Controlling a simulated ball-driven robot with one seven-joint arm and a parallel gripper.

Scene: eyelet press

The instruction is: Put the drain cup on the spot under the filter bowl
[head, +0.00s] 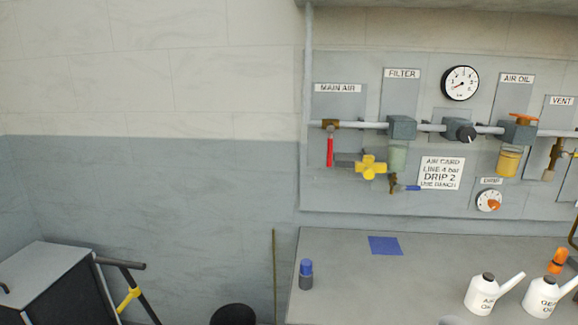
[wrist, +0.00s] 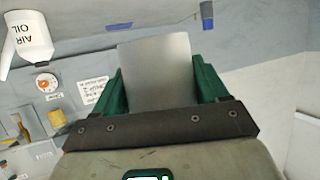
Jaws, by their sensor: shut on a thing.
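My gripper (wrist: 157,88) has green fingers and is shut on a plain grey cup (wrist: 156,70), which I take to be the drain cup; it fills the space between the fingers in the wrist view. The filter bowl (head: 397,157) is a pale green bowl under the FILTER block on the wall panel. Below it on the bench lies a flat blue square (head: 385,245), the spot, with nothing on it. The blue square also shows in the wrist view (wrist: 118,26), beyond the cup and apart from it. My gripper is not clearly visible in the head view.
A grey bottle with a blue cap (head: 306,274) stands left of the blue square. White oil cans (head: 482,294) and an orange item (head: 557,261) stand at the right. A yellow knob (head: 371,167) and a blue-handled drain valve (head: 405,188) jut out by the filter bowl.

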